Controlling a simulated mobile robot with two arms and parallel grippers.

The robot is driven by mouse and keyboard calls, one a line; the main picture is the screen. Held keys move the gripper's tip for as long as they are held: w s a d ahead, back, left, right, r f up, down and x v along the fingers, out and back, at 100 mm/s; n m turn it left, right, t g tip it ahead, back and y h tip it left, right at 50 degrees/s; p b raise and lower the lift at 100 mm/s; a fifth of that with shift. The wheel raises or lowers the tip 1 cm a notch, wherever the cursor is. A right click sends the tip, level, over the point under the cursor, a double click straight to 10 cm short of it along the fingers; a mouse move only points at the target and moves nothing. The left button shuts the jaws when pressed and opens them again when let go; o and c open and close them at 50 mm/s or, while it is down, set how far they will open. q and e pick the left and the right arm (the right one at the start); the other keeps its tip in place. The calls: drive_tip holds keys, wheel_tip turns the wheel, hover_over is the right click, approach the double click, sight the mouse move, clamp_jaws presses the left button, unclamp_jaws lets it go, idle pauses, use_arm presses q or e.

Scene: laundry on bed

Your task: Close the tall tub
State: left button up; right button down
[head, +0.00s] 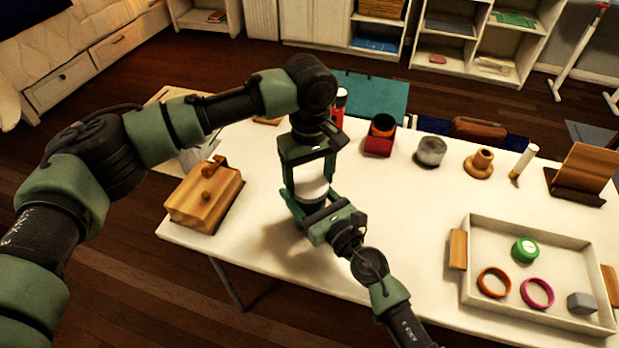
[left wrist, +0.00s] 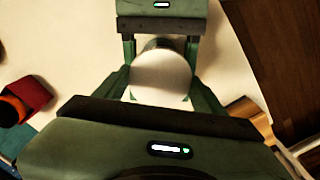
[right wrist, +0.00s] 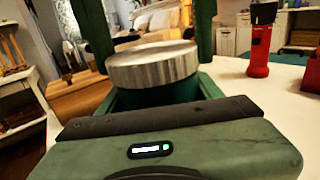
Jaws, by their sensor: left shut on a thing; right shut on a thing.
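The tall tub is a dark green cylinder (right wrist: 155,96) standing upright near the table's left-front part. Its round lid (head: 311,188) is pale on top with a ribbed metallic side, seen in the right wrist view (right wrist: 153,66). The lid sits level over the tub's mouth with no clear gap; I cannot tell whether it is tight. My left gripper (head: 309,178) points down from above, its fingers shut on the lid's sides, also in the left wrist view (left wrist: 162,88). My right gripper (head: 308,212) comes in low from the front, shut on the tub's body, which is mostly hidden.
A wooden box (head: 205,197) stands left on the white table (head: 390,225). A red flashlight (right wrist: 260,45), red box (head: 379,143), grey tin (head: 431,151) and wooden holder (head: 480,163) stand behind. A tray (head: 480,228) with rings is at right. The table's middle is clear.

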use_arm(q)
drive_tip(key=m, duration=0.6)
drive_tip(key=shift+m, duration=0.3)
drive_tip(key=m, duration=2.2)
drive_tip(key=o, duration=1.5)
drive_tip(key=shift+o, duration=0.2)
